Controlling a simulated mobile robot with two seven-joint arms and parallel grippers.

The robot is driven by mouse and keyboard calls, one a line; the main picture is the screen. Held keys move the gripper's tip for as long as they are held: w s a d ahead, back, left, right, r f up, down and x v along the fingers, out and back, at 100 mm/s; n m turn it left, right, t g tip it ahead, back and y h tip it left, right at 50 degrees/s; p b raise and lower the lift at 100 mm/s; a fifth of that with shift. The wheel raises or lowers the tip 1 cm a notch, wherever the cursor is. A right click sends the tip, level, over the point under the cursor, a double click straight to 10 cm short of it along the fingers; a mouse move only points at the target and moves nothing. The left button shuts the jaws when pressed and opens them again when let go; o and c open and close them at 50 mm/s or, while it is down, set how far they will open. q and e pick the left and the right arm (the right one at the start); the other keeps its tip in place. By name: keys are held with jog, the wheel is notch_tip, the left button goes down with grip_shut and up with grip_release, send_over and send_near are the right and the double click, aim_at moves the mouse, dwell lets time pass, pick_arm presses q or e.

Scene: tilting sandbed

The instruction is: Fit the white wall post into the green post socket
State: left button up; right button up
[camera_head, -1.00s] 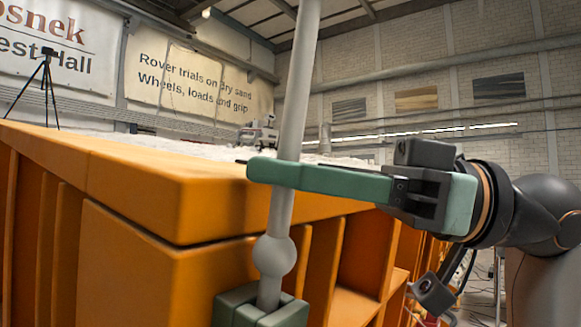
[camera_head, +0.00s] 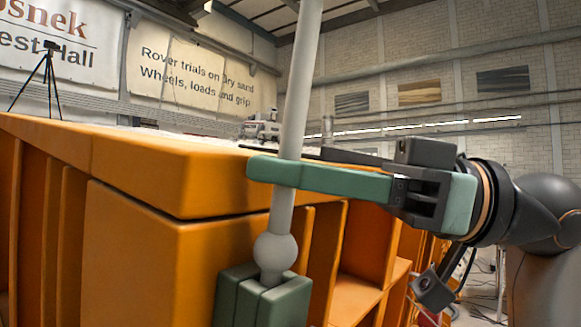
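The white wall post (camera_head: 297,100) stands nearly upright, leaning slightly, its top out of the picture. A round ball (camera_head: 275,252) swells near its lower end, and a short stub shows below it. The green post socket (camera_head: 262,305) is fixed at the corner of the orange sandbed, low in the view. The stub's tip is at the socket's top opening; how deep it sits is hidden. My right gripper (camera_head: 274,170) has its green fingers shut around the post above the ball. My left gripper is out of view.
The orange sandbed wall (camera_head: 190,260) fills the left and stands close beside the post. Orange ribs and shelves (camera_head: 372,285) lie behind the socket to the right. A small rover (camera_head: 262,128) stands on the sand behind. A tripod (camera_head: 47,75) is far left.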

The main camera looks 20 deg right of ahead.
jog(key=o, duration=0.5)
jog(key=shift+c, duration=0.2)
jog(key=shift+o, duration=0.2)
jog(key=shift+r, duration=0.1)
jog(key=shift+c, duration=0.9)
jog(key=o, duration=0.4)
jog(key=shift+d, duration=0.1)
